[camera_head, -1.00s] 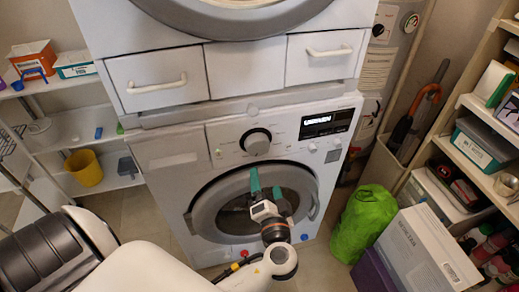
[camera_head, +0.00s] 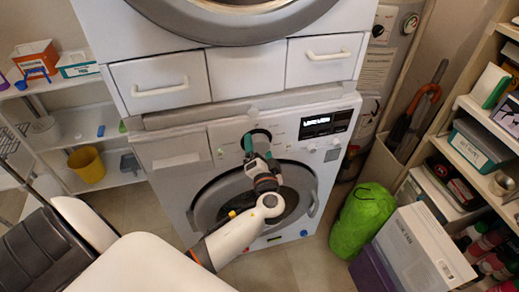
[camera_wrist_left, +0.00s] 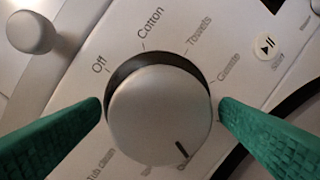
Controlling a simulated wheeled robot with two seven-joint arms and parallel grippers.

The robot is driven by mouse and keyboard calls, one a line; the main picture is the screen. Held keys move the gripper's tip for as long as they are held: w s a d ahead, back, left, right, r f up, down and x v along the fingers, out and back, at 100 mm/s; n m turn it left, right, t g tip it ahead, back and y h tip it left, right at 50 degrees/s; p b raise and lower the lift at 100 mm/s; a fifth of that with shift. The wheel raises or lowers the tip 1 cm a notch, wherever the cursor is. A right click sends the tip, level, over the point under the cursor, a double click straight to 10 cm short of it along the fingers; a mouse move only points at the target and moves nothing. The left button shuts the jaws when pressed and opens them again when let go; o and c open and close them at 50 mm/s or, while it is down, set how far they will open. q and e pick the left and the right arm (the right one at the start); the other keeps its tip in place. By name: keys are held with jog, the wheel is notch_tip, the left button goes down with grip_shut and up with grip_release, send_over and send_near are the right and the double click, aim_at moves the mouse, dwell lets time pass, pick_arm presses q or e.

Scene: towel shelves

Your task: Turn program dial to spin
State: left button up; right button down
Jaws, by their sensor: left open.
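The program dial (camera_wrist_left: 158,118) is a round silver knob on the lower machine's panel (camera_head: 285,132). In the left wrist view its dark pointer line is at the lower right. I can read Off, Cotton and Towels along its upper side; labels lower down are partly hidden or blurred, and I cannot make out a spin label. My left gripper (camera_wrist_left: 162,108) is open, its green fingers on either side of the dial, with a narrow gap visible at the right. In the head view the left gripper (camera_head: 258,143) largely covers the dial. My right gripper is not in view.
A display (camera_head: 325,122) is right of the dial. A start/pause button (camera_wrist_left: 265,45) and a round knob (camera_wrist_left: 31,32) are nearby. Drawers (camera_head: 160,83) sit above the panel. A green bag (camera_head: 361,222) and a white box (camera_head: 425,250) stand at the right.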

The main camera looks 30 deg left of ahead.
pick_arm(q)
jog(key=shift+c, duration=0.4)
jog(key=c, duration=0.9)
jog(key=shift+m, duration=0.3)
jog(key=m+p, duration=0.2)
jog(key=m, duration=0.1)
jog(key=shift+r+g, duration=0.15)
jog(key=shift+g, duration=0.15)
jog(key=m+p, duration=0.1)
jog(key=m, duration=0.2)
jog(key=shift+p, duration=0.35)
jog(key=shift+m+g, duration=0.3)
jog(key=shift+m, duration=0.1)
